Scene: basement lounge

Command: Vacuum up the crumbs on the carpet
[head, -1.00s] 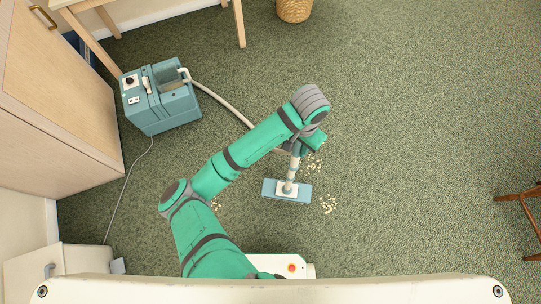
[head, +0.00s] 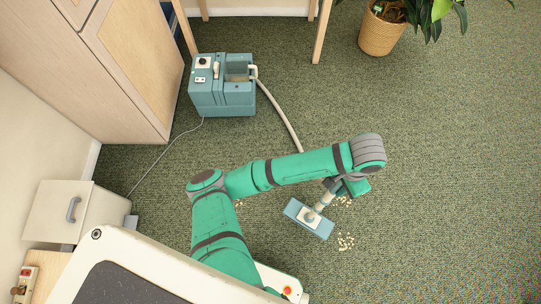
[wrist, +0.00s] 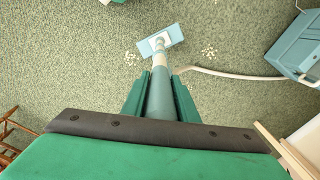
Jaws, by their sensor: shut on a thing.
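The vacuum's blue floor head (head: 308,218) lies on the green carpet, with a pale and grey tube (head: 321,200) rising from it. My gripper (wrist: 160,95) is shut on the grey-blue tube in the wrist view; in the head view my arm hides most of it. One pile of crumbs (head: 345,243) lies to the right of the floor head. Another pile (head: 343,200) lies beside my gripper, partly hidden. A third small patch (head: 238,204) shows beside my forearm. The wrist view shows crumb piles on both sides of the head (wrist: 209,51). The hose (head: 279,113) runs to the blue vacuum body (head: 222,85).
A wooden cabinet (head: 125,70) stands at the upper left, near the vacuum body. A white drawer unit (head: 62,212) is at the left. A thin cord (head: 160,160) crosses the carpet. A woven plant basket (head: 381,32) stands at the top. The carpet at right is clear.

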